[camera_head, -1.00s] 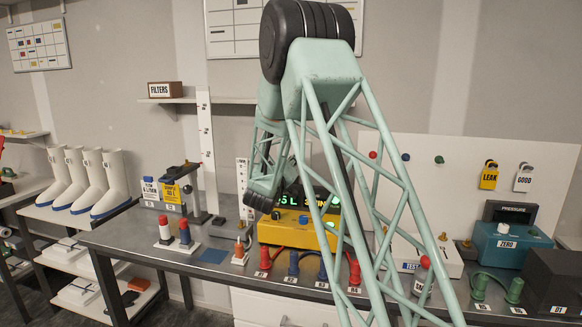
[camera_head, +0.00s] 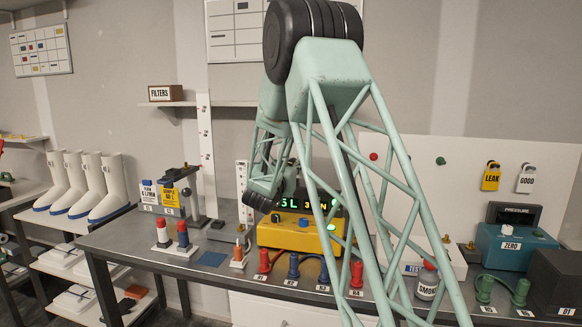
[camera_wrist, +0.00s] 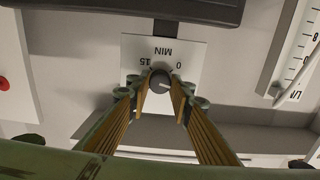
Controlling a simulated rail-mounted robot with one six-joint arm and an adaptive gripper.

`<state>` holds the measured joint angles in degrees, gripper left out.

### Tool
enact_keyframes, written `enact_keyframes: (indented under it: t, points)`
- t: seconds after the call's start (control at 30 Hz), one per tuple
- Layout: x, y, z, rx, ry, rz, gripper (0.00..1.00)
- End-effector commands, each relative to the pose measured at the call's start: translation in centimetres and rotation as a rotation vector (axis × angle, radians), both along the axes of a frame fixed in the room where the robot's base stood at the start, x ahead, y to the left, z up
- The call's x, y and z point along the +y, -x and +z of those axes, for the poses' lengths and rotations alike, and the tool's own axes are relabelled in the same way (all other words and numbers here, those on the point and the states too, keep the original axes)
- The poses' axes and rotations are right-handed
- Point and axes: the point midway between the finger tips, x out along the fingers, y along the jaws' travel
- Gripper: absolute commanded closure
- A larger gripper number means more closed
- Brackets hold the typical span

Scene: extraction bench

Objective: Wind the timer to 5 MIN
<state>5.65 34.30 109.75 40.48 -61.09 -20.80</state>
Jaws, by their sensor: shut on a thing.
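The timer shows in the wrist view as a white plate (camera_wrist: 190,57) marked MIN, 0 and 15, upside down in that picture. Its round dark grey knob (camera_wrist: 160,78) sits near the plate's lower part. My gripper (camera_wrist: 160,97) has its two fingers on either side of the knob and is shut on it. A small light mark shows on the knob, but the value it points to is too small to tell. In the head view my arm hides the fingertips and the timer.
Red and blue fittings line the front edge. A teal pressure gauge (camera_head: 505,246) stands at right. White boots (camera_head: 105,190) stand at left.

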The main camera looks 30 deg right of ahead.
Motion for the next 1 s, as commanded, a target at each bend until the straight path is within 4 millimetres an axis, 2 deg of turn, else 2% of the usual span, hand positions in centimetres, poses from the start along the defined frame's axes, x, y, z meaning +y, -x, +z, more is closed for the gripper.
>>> enact_keyframes:
  t: [0.6, 1.0]
  points:
    - [-0.01, -0.02, 0.09, -0.305, -0.359, 0.0, 0.91]
    - [-0.02, -0.01, 0.1, -0.418, -0.491, 0.001, 0.91]
